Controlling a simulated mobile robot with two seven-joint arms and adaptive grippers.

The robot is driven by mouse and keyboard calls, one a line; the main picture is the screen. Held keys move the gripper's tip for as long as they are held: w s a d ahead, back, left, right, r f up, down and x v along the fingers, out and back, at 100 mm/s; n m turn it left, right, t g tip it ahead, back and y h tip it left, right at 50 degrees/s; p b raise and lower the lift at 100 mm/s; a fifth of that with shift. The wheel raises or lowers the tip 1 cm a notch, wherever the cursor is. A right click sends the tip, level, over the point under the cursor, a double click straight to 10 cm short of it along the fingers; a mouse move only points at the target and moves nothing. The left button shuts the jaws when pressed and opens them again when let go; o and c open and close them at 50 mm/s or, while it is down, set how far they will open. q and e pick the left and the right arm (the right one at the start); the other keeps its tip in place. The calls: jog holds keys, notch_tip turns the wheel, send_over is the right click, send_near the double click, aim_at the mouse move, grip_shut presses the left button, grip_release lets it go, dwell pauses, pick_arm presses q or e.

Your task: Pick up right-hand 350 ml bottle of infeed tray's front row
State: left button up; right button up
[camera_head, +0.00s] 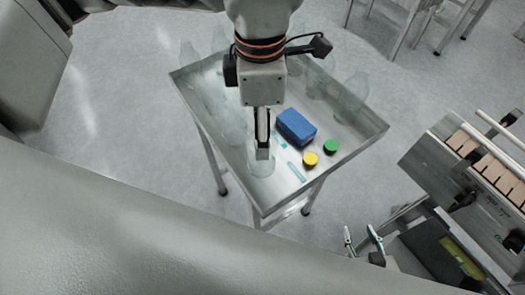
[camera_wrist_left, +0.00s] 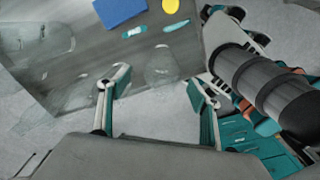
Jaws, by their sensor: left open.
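Clear bottles stand in the metal infeed tray (camera_head: 350,137). They are faint and hard to tell apart. More clear bottles (camera_wrist_left: 40,38) show at left there. Bottle sizes cannot be read.
A blue block (camera_head: 296,127), a yellow cap (camera_head: 310,159), a green cap (camera_head: 331,147) and small teal strips (camera_head: 296,171) lie in the tray. Several bottles (camera_head: 355,86) stand at its far right. A machine with a slatted conveyor (camera_head: 475,160) is at right. Grey floor surrounds the tray stand.

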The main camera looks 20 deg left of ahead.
pick_arm(q)
jog(key=f, duration=0.4)
jog(key=shift+s+f, duration=0.1)
jog(key=shift+s, duration=0.15)
jog(key=shift+c, duration=0.4)
jog(key=c, duration=1.2)
